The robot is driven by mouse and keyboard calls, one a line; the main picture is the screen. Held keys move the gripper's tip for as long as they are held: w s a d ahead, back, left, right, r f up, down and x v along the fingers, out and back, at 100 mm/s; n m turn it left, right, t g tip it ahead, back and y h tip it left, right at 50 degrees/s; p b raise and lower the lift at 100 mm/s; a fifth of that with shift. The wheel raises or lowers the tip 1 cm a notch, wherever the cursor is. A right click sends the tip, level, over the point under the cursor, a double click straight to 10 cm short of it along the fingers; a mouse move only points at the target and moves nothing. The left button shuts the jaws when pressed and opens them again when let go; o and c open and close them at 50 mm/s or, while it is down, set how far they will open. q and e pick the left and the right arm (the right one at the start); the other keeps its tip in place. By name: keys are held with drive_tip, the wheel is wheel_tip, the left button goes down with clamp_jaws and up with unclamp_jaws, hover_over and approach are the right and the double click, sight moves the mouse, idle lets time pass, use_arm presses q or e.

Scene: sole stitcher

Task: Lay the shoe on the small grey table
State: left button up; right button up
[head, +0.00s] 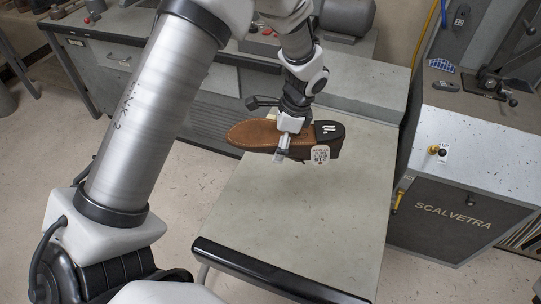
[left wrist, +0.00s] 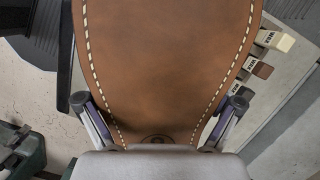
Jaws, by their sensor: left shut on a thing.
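The shoe (head: 252,134) has a brown sole facing up, a black heel and a white tag. It lies sideways over the far part of the small grey table (head: 290,220), toe to the left. My left gripper (head: 285,148) comes down from above and is shut on the shoe's middle. In the left wrist view the stitched brown sole (left wrist: 165,65) fills the space between the two fingers (left wrist: 160,128). I cannot tell for sure whether the shoe touches the table. My right gripper is not in view.
A grey cabinet marked SCALVETRA (head: 455,215) stands close on the right of the table. A grey workbench (head: 215,75) runs behind. Blocks labelled WAX (left wrist: 258,68) show in the left wrist view. The table's near part is bare, with a black front edge (head: 275,275).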

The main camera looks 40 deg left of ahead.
use_arm(q)
drive_tip(key=s+f+m+t+b, duration=0.1)
drive_tip(key=f+m+b, duration=0.3)
drive_tip(key=f+b, duration=0.1)
drive_tip(key=f+m+t+b, duration=0.1)
drive_tip(key=f+m+b, duration=0.3)
drive_tip(key=f+b, duration=0.2)
drive_tip(key=s+a+f+m+t+h+b, duration=0.1)
drive_tip(key=f+m+b, duration=0.3)
drive_tip(key=f+b, duration=0.1)
drive_tip(key=shift+s+a+f+m+b, duration=0.1)
drive_tip(key=shift+s+f+m+b, duration=0.1)
drive_tip(key=shift+f, duration=0.25)
drive_tip(key=shift+s+f+m+b, duration=0.1)
drive_tip(key=shift+f+m+b, duration=0.1)
drive_tip(key=shift+f, duration=0.25)
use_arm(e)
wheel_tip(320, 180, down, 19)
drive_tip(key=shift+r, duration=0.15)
use_arm(q)
drive_tip(key=shift+r, duration=0.1)
drive_tip(key=shift+f+b, duration=0.85)
drive_tip(key=shift+f, duration=0.4)
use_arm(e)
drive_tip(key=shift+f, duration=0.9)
use_arm(q)
drive_tip(key=o, duration=1.2)
drive_tip(key=shift+c, duration=0.2)
drive_tip(key=shift+r, duration=0.15)
